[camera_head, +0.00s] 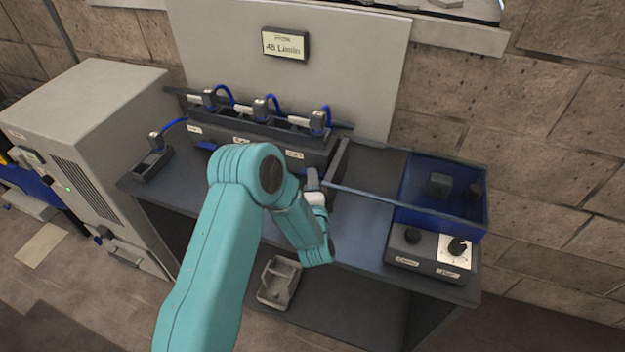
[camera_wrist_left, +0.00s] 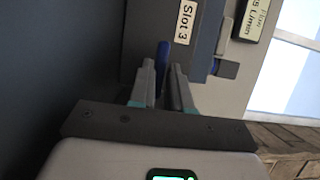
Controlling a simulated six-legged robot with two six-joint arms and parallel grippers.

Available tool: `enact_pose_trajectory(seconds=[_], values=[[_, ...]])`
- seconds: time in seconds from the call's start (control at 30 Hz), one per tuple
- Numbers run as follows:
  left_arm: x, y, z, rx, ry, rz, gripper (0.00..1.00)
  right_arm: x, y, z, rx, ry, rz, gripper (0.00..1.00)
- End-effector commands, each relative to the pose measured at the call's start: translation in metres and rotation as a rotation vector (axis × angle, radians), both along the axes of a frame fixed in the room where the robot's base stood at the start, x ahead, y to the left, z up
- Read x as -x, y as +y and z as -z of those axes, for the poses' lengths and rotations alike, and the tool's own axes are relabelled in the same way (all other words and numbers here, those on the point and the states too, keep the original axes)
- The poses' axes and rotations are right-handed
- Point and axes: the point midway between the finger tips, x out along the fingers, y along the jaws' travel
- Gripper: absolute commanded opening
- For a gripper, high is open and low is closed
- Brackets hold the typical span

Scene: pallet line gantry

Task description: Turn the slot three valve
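A dark valve rack (camera_head: 262,150) stands at the back of the bench, with a row of small white slot labels along its front. In the head view, my left gripper (camera_head: 313,186) is at the rack's right end, and my teal arm hides the slot three handle. My right gripper is not in view.
A blue bin (camera_head: 416,178) and a control box with dark knobs (camera_head: 425,262) stand on the bench's right side. A sign (camera_head: 285,44) hangs on the back panel. Bare bench (camera_head: 362,215) lies right of the gripper.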

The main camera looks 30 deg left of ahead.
Motion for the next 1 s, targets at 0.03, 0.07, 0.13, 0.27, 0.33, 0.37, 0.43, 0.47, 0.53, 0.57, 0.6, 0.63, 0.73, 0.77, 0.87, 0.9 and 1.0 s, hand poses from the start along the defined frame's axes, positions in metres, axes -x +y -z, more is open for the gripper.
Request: enact_pose_trajectory(seconds=[0.03, 0.07, 0.13, 0.27, 0.33, 0.37, 0.43, 0.47, 0.53, 0.57, 0.6, 0.63, 0.73, 0.77, 0.87, 0.9, 1.0], values=[[0.000, 0.000, 0.000, 0.000, 0.000, 0.000, 0.01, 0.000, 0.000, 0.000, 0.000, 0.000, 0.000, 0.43], [0.000, 0.000, 0.000, 0.000, 0.000, 0.000, 0.00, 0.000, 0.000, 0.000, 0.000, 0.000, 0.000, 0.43], [0.000, 0.000, 0.000, 0.000, 0.000, 0.000, 0.00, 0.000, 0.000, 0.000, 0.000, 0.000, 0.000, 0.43], [0.000, 0.000, 0.000, 0.004, -0.002, 0.000, 0.00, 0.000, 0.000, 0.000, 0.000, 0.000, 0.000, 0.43], [0.000, 0.000, 0.000, 0.012, -0.004, 0.000, 0.00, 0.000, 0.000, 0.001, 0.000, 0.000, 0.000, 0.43], [0.000, 0.000, 0.000, 0.017, -0.005, 0.000, 0.00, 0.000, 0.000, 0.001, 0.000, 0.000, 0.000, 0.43], [0.000, 0.000, 0.000, 0.037, -0.010, 0.001, 0.00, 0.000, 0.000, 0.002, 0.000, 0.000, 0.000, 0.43], [0.000, 0.000, -0.001, 0.049, -0.013, 0.000, 0.00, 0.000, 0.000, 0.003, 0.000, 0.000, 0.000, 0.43], [0.000, 0.000, -0.001, 0.080, -0.022, -0.001, 0.00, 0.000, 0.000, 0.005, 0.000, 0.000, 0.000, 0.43], [0.000, 0.000, -0.001, 0.097, -0.026, 0.000, 0.00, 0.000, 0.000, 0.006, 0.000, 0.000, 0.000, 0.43], [0.000, 0.000, -0.001, 0.123, -0.032, 0.000, 0.00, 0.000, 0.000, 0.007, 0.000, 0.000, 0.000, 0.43], [-0.001, 0.000, -0.002, 0.143, -0.037, 0.000, 0.00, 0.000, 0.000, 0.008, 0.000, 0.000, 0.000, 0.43], [-0.001, 0.001, -0.002, 0.222, -0.057, 0.000, 0.00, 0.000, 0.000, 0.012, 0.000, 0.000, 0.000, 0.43], [-0.001, 0.001, -0.003, 0.248, -0.065, -0.001, 0.00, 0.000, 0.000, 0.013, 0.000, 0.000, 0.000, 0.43], [-0.001, 0.001, -0.003, 0.339, -0.087, 0.000, 0.00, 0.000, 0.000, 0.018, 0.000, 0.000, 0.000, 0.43], [-0.001, 0.001, -0.004, 0.377, -0.096, 0.000, 0.00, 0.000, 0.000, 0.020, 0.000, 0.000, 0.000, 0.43], [-0.001, 0.001, -0.005, 0.470, -0.119, 0.001, 0.00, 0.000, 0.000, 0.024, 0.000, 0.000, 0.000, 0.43]])
